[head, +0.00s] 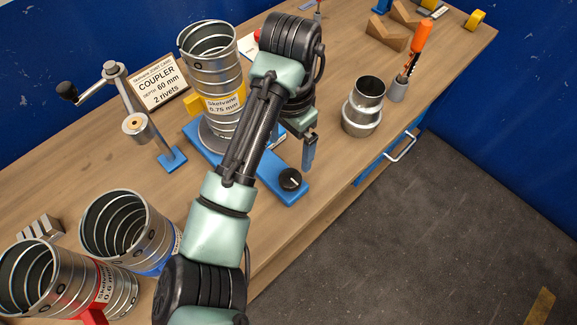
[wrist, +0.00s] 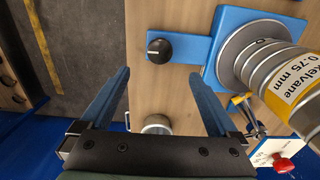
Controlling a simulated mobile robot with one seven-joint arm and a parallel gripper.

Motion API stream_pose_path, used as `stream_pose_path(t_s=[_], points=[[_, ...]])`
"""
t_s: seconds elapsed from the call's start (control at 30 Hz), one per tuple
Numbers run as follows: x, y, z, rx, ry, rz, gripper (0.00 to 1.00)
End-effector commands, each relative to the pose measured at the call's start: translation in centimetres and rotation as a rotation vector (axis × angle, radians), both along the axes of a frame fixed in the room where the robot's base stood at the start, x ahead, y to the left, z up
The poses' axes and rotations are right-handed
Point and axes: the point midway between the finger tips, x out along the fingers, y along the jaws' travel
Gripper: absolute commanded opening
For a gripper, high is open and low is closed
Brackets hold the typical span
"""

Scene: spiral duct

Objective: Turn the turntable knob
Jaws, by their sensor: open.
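The turntable knob (head: 290,179) is a round black knob with a white pointer line, on the front end of a blue base plate (head: 262,193). It also shows in the wrist view (wrist: 159,48), beyond and between my fingertips. The grey turntable disc (wrist: 232,60) carries an upright spiral duct (head: 213,78) with a yellow-banded label. My gripper (head: 309,150) is open and empty, with blue fingers, above the bench near the knob. In the wrist view my gripper (wrist: 158,76) has its fingers spread wide, apart from the knob. My arm hides part of the duct and base in the head view.
A metal reducer fitting (head: 363,106) and an orange-handled tool in a holder (head: 413,58) stand to the right. A crank stand (head: 138,123) and a coupler sign (head: 158,82) are left. The bench edge is close by the knob.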

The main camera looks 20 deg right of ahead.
Motion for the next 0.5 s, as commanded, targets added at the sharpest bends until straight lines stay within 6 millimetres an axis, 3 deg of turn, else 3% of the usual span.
stream_pose_path(t_s=[0.5], points=[[-0.1, 0.0, -9.8, -0.001, 0.002, 0.001, 0.96]])
